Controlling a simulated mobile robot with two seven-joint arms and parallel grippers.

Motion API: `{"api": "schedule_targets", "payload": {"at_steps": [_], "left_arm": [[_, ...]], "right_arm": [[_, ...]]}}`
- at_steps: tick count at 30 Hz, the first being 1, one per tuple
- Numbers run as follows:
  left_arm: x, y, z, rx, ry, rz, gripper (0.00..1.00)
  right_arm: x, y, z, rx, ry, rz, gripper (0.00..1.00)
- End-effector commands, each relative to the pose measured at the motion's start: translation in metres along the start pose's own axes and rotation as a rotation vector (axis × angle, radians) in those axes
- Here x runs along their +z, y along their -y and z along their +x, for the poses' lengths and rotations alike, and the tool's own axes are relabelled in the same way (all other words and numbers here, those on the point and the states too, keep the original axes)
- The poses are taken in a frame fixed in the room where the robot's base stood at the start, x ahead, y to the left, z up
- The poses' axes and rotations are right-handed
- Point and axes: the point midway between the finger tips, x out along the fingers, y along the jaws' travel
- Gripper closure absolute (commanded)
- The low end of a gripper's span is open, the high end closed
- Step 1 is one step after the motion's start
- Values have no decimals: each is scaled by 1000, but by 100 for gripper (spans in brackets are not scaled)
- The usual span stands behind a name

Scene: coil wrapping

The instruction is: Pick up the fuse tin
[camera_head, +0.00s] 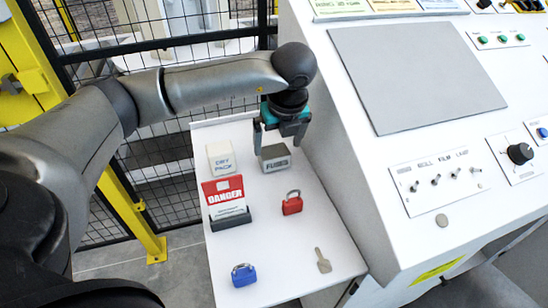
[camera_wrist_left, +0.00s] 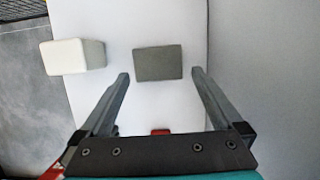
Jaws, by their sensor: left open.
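The fuse tin (camera_head: 275,158) is a small grey-green box with FUSES lettered on its front. It sits on the white shelf (camera_head: 268,268) at the back right. In the left wrist view the tin (camera_wrist_left: 158,63) shows from above, its near part between the fingertips. My left gripper (camera_head: 277,147) is open and points down over the tin, with one finger on each side. In the left wrist view the open fingers (camera_wrist_left: 160,75) have clear gaps to the tin. Whether they are low enough to flank its sides is hard to tell. My right gripper is not in view.
A white dry pack box (camera_head: 221,160) stands close left of the tin, also in the left wrist view (camera_wrist_left: 75,57). In front are a danger sign (camera_head: 224,198), a red padlock (camera_head: 292,203), a blue padlock (camera_head: 244,275) and a key (camera_head: 323,261). The control console (camera_head: 345,185) rises on the right.

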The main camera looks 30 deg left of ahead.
Motion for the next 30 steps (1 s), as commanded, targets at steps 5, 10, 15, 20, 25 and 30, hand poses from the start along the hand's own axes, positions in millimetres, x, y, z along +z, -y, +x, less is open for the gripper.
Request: {"api": "schedule_targets", "payload": {"at_steps": [5,10,15,20,25,30], "left_arm": [[3,-3,20,3,0,-3,0],[4,-3,45,2,-1,-2,0],[5,-3,53,0,0,-1,0],[5,-3,52,0,0,-1,0],[5,-3,52,-1,0,-1,18],[5,-2,52,-1,0,-1,37]], "right_arm": [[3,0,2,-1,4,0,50],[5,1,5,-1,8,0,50],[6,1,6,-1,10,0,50],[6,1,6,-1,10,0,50],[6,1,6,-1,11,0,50],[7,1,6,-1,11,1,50]]}}
